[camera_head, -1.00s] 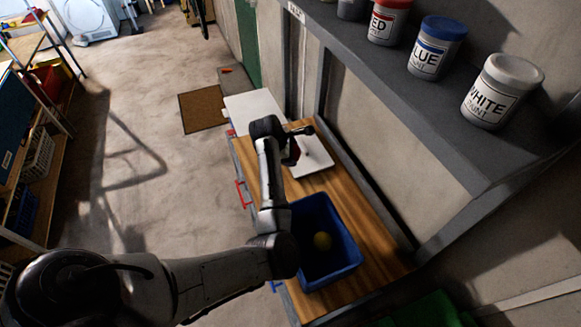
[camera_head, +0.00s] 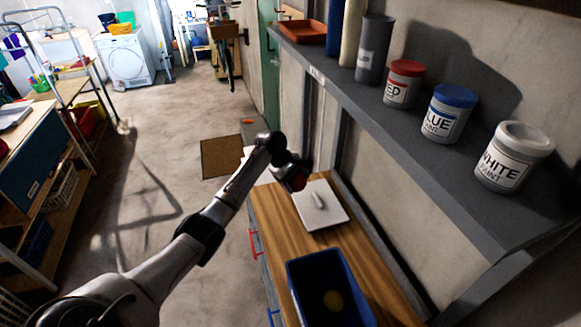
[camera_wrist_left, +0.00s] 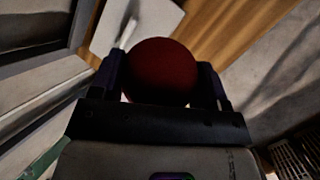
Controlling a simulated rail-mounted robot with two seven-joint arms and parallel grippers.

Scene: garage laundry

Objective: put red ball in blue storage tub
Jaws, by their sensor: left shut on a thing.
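The red ball (camera_wrist_left: 160,68) sits between the two fingers of my left gripper (camera_wrist_left: 163,85) in the left wrist view, and the fingers are shut on it. In the head view the ball (camera_head: 299,182) is a small dark red patch at my left gripper (camera_head: 296,180), above the far part of the wooden bench. My right gripper does not show.
A white board (camera_head: 330,213) with a pale object on it lies on the bench (camera_head: 275,215) between gripper and tub. A grey shelf (camera_head: 420,140) with paint cans overhangs the right side. Open floor lies to the left.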

